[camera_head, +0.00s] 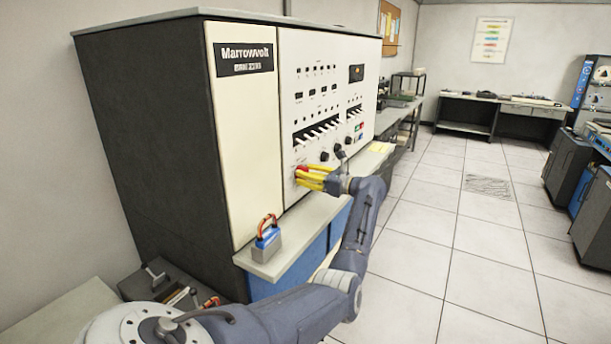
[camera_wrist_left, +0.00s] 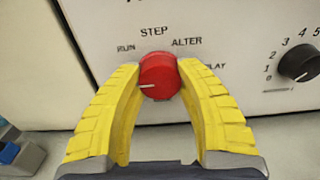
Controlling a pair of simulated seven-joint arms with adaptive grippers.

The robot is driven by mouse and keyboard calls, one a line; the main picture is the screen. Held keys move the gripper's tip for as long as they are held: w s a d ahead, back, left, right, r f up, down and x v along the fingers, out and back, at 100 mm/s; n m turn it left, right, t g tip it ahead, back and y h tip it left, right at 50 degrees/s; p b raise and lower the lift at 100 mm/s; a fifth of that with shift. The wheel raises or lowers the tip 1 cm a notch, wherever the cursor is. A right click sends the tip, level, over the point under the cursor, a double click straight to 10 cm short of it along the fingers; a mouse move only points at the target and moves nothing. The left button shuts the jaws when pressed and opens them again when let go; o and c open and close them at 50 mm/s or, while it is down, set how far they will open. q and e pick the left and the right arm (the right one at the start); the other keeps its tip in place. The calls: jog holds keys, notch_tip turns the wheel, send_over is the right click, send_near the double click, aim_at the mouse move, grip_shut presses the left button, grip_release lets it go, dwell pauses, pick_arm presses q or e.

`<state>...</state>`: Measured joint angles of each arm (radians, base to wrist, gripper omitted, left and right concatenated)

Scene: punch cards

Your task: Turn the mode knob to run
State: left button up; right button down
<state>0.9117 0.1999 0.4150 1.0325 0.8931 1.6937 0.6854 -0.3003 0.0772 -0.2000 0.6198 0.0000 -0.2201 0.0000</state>
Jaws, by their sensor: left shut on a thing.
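The red mode knob (camera_wrist_left: 159,75) sits on the cream front panel (camera_wrist_left: 85,15) of the computer cabinet. In the wrist view the labels RUN, STEP, ALTER and a partly hidden one ending in LAY arc above it. The knob's white pointer line points left, below the RUN label. My left gripper (camera_wrist_left: 160,84) has its yellow fingers shut on the knob, one on each side. In the head view, my left gripper (camera_head: 300,178) reaches the panel's lower part at the red knob (camera_head: 302,168). My right gripper is not in view.
A black numbered knob (camera_wrist_left: 299,63) is to the right of the red one. A grey ledge (camera_head: 290,241) runs below the panel and carries a small blue-and-grey object (camera_head: 266,243). Tiled floor (camera_head: 440,220) is open to the right.

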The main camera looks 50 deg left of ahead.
pick_arm(q)
jog(key=m, duration=0.4)
jog(key=shift+m, duration=2.5)
jog(key=o, duration=1.4)
jog(key=shift+c, duration=0.2)
jog(key=v, duration=1.2)
jog(key=shift+r, duration=0.1)
